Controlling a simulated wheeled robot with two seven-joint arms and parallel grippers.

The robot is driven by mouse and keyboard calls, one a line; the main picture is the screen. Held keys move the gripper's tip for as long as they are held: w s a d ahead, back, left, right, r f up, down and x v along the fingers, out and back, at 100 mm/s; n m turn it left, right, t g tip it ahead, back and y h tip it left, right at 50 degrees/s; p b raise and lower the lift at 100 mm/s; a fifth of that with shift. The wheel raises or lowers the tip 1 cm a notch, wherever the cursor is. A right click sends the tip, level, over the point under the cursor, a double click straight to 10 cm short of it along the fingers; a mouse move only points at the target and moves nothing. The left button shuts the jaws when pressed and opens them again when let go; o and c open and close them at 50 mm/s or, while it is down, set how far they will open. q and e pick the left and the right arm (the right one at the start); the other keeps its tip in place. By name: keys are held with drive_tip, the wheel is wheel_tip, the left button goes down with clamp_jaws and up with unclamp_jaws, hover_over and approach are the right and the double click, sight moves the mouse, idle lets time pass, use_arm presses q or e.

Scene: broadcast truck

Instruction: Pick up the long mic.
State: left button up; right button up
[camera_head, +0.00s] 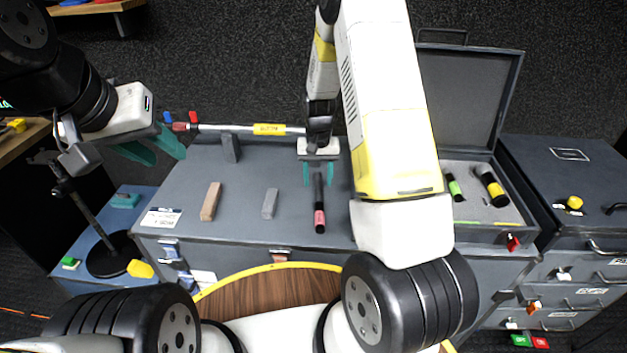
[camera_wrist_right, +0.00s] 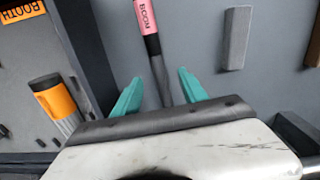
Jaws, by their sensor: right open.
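The long mic (camera_head: 319,204) is a slim black stick with a pink band, lying on the grey case top. In the right wrist view its pink band (camera_wrist_right: 144,14) carries lettering and its dark shaft runs back between the fingers. My right gripper (camera_head: 318,174) is open, with one teal finger on each side of the shaft's far end. The fingers look apart from the shaft; their height above the top is hard to judge. My left gripper (camera_head: 153,148) is open and empty at the left, away from the mic.
A grey block (camera_head: 270,203) and a tan block (camera_head: 211,201) lie left of the mic. A silver pole (camera_head: 225,127) lies behind. My right forearm hides part of the top.

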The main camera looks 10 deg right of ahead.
sight(319, 197)
drive_tip(key=f, duration=0.7)
drive_tip(key=shift+s+d, duration=0.15)
drive_tip(key=shift+s, duration=0.2)
clamp_jaws()
